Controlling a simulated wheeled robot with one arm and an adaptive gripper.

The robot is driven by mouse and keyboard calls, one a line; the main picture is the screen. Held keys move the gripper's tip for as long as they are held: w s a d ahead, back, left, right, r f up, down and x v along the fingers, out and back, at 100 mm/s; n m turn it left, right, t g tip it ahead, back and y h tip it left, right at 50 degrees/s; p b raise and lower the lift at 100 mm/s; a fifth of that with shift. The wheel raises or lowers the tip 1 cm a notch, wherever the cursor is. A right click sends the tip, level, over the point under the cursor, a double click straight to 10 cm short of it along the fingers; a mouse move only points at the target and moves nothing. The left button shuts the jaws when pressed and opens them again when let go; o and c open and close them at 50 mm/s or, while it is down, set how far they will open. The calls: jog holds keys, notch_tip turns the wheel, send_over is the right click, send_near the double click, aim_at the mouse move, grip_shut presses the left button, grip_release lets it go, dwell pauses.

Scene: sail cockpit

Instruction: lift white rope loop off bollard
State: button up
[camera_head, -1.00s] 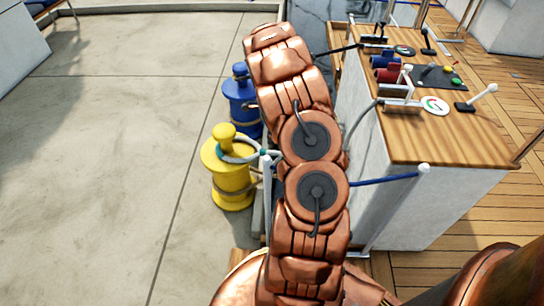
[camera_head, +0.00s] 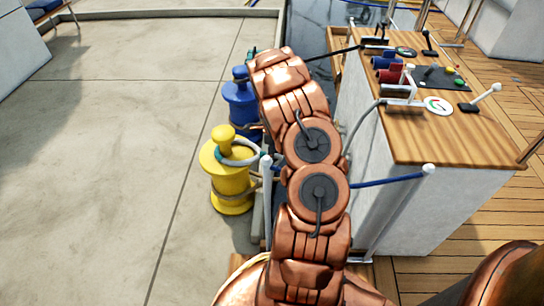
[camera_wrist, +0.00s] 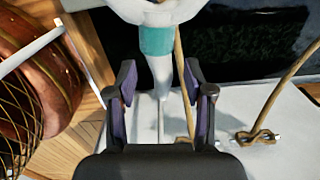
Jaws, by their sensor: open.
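The white rope loop (camera_head: 238,162) lies around the top of the yellow bollard (camera_head: 230,186), below its knob. In the wrist view, a thick white rope with a teal band (camera_wrist: 156,41) comes down from the top and narrows in front of my gripper (camera_wrist: 159,76). My gripper is open, with one finger on each side of the narrowed white part. I cannot tell whether that part is at fingertip depth. In the head view, my arm hides the gripper.
A blue bollard (camera_head: 241,104) stands just behind the yellow one. A wooden-topped console (camera_head: 440,140) with levers is to the right. A white post (camera_head: 266,195) stands close beside the yellow bollard. The wrist view shows a brown rope on a cleat (camera_wrist: 257,137). Grey floor at left is clear.

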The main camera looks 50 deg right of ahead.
aim_at(261, 154)
jog(key=shift+f, duration=0.45)
grip_shut()
dwell(1.1)
jog(key=shift+r, duration=0.2)
jog(key=shift+r, duration=0.45)
jog(key=shift+w, duration=0.1)
jog(key=shift+w+a, duration=0.1)
jog(key=shift+w, duration=0.05)
dwell(0.3)
jog(key=shift+w+a, duration=0.5)
jog(key=shift+w, duration=0.2)
jog(key=shift+w+a, duration=0.45)
jog(key=shift+w, duration=0.2)
jog(key=shift+r, duration=0.15)
